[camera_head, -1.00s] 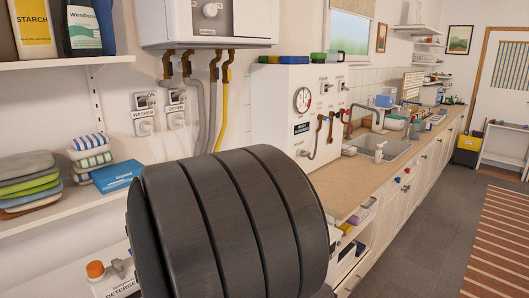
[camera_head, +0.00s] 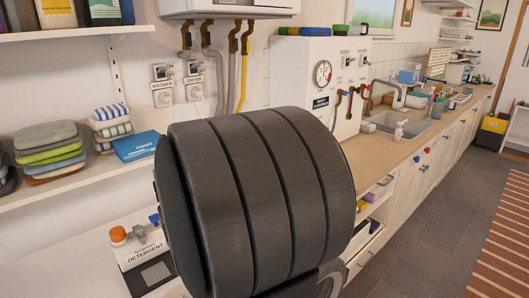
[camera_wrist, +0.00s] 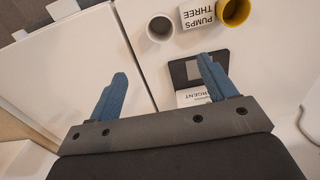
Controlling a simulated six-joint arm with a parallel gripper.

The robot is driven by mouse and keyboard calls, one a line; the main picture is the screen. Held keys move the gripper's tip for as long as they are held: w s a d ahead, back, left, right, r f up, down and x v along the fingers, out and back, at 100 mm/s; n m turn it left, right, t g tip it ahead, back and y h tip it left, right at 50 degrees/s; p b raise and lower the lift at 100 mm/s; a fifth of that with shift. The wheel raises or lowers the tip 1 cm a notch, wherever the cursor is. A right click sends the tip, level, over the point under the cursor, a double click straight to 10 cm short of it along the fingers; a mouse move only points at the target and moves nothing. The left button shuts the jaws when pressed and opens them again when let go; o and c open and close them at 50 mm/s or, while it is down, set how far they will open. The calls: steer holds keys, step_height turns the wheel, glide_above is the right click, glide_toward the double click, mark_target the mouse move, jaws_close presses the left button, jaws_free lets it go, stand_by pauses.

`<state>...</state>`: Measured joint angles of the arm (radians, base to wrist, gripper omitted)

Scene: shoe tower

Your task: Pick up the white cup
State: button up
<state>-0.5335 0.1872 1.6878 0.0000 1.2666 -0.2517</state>
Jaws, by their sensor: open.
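A pale, whitish cup (camera_wrist: 160,27) with a grey inside stands at the top middle of the wrist view, seen from above. My gripper (camera_wrist: 162,68) shows its two blue fingers wide apart, with nothing between them. The cup lies beyond the fingertips, near the middle of the gap and apart from both. In the head view I cannot make out the cup; my dark arm covers much of the middle.
A yellow cup (camera_wrist: 233,12) and a white card reading "PUMPS THREE" (camera_wrist: 198,15) are right of the pale cup. A black flat item (camera_wrist: 185,72) lies near the right finger.

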stand_by(0.3)
step_height(320, 180, down, 20)
steer(key=m, duration=1.3)
steer(key=shift+f+m, duration=0.1)
steer(key=shift+m, duration=0.2)
steer(key=c, duration=1)
